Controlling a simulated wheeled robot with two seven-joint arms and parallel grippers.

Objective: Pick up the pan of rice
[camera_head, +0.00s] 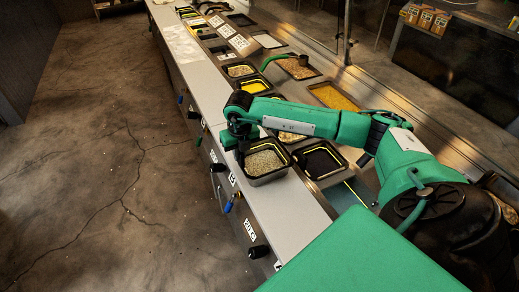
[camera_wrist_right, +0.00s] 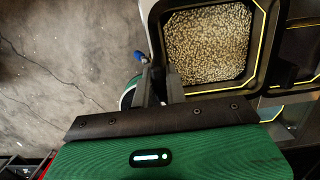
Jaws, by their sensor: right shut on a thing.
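The pan of rice (camera_head: 264,163) is a dark square pan with a yellow line inside its rim, filled with pale grains. It is at the counter's front edge in the head view and fills the upper right of the right wrist view (camera_wrist_right: 208,44). My right gripper (camera_head: 240,152) is at the pan's left side, pointing down. In the right wrist view its fingers (camera_wrist_right: 158,72) are close together on the pan's near-left rim, shut on it. I cannot tell whether the pan's base touches the counter. My left gripper is not in view.
The steel counter (camera_head: 296,212) runs away to the upper left. An empty-looking dark pan (camera_head: 320,160) sits right of the rice. Several food pans, including yellow food (camera_head: 333,96), line the counter behind my right arm. Knobs (camera_head: 258,251) line its front. Open floor lies left.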

